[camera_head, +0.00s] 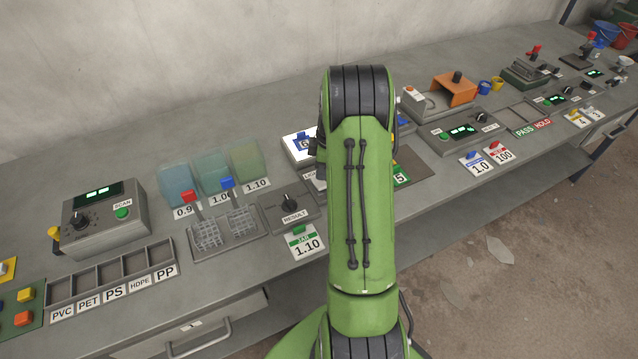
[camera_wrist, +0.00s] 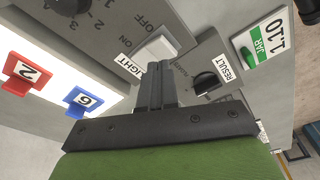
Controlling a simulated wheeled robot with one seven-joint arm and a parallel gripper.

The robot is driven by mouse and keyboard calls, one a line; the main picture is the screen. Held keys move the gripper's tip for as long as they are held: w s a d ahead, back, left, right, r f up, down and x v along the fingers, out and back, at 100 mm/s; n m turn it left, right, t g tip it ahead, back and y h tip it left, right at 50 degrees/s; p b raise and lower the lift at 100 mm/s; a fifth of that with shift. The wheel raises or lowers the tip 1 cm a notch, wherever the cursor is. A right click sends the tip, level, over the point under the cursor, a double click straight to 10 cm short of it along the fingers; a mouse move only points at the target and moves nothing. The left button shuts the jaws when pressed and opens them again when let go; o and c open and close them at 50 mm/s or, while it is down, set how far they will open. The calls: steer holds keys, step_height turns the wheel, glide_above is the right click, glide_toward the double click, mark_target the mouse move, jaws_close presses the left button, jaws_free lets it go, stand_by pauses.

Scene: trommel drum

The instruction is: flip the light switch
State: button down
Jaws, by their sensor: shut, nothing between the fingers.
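The light switch (camera_wrist: 158,44) is a pale rocker on a grey panel, with a LIGHT label (camera_wrist: 129,66) beside it and ON and OFF printed along one side. I cannot tell which way it is tilted. My gripper (camera_wrist: 157,68) is shut and empty. Its fingertips are right at the edge of the switch in the wrist view; I cannot tell whether they touch it. In the head view my green arm hides the gripper and most of the switch panel; only a part of the LIGHT label (camera_head: 309,176) shows.
A lit white plate with a blue 6 tag (camera_wrist: 83,100) and a red 2 tag (camera_wrist: 22,73) lies beside the switch panel. A black dial (camera_wrist: 68,5) is above the switch. The RESULT knob panel (camera_wrist: 207,80) and JAR 1.10 card (camera_wrist: 265,40) stand to the right.

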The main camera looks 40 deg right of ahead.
mark_target(322, 184)
steer(key=shift+f+b, duration=1.2)
steer(key=shift+f, duration=0.3)
stand_by(0.6)
steer(key=shift+r, duration=0.1)
step_height(322, 184, up, 7)
steer(key=p, duration=0.5)
stand_by(0.4)
